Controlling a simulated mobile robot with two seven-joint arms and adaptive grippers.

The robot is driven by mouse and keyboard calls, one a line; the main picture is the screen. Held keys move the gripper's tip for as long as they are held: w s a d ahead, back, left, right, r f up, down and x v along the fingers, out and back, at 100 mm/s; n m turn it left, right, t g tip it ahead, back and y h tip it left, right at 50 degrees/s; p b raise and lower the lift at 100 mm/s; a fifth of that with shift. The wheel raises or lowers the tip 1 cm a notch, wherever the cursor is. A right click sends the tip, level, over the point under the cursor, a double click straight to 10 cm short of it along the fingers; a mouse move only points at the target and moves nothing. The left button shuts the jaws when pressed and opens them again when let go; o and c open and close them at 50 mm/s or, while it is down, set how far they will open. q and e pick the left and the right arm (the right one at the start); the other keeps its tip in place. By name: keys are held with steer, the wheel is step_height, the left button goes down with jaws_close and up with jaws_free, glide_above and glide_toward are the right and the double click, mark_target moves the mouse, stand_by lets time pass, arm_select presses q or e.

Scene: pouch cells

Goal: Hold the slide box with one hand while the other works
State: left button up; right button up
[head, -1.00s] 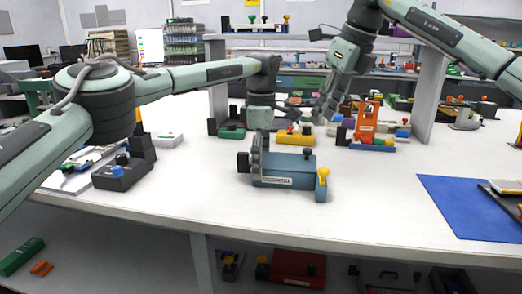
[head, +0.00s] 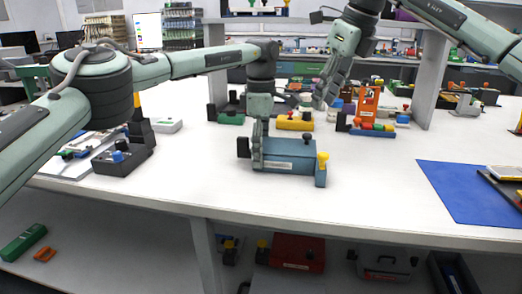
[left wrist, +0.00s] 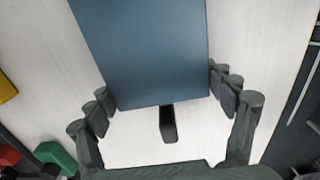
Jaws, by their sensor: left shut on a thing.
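The slide box (head: 290,155) is a blue-grey box with a pale label on its front. It rests on the white table, with a black knob on top, a yellow-topped post at its right end and a dark block at its left. My left gripper (head: 259,152) is shut on the box near its left end. In the left wrist view the fingers (left wrist: 160,88) lie along both sides of the blue box (left wrist: 150,40). My right gripper (head: 324,94) hangs behind and above the box, apart from it; its fingertips are too small to judge.
A blue mat (head: 465,190) lies at the right. An orange holder (head: 367,103) and a yellow block (head: 294,122) stand behind the box. A dark box with a blue knob (head: 123,160) stands at the left. The table in front of the slide box is clear.

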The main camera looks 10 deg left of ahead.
mark_target(308, 134)
stand_by(0.4)
steer(key=shift+o, duration=0.9)
steer(key=shift+a+f, duration=0.1)
steer(key=shift+f, duration=0.15)
steer(key=f, duration=0.1)
steer(key=a+f+y, duration=0.1)
steer(key=f, duration=0.1)
steer(key=s+f+y, duration=0.1)
steer(key=shift+a+f, duration=0.3)
steer(key=shift+s+d+f+t+y, duration=0.15)
steer(key=shift+s+f+t+y, duration=0.15)
steer(key=shift+f+t+y, duration=0.2)
steer(key=shift+s+d+f+t+y, duration=0.1)
steer(key=shift+s+f+t+y, duration=0.25)
steer(key=shift+f+y, duration=0.25)
steer(key=s+d+r+m+t+y, duration=0.1)
steer(key=s+d+r+t+y, duration=0.1)
steer(key=s+d+t, duration=0.45)
steer(key=shift+g, duration=0.6)
steer(key=x, duration=0.4)
steer(key=w+x, duration=0.1)
steer(key=x, duration=0.3)
steer(key=d+x, duration=0.1)
steer(key=x, duration=0.3)
steer(key=shift+w+r, duration=0.2)
steer(key=shift+w, duration=0.15)
steer(key=shift+c, duration=0.5)
jaws_close()
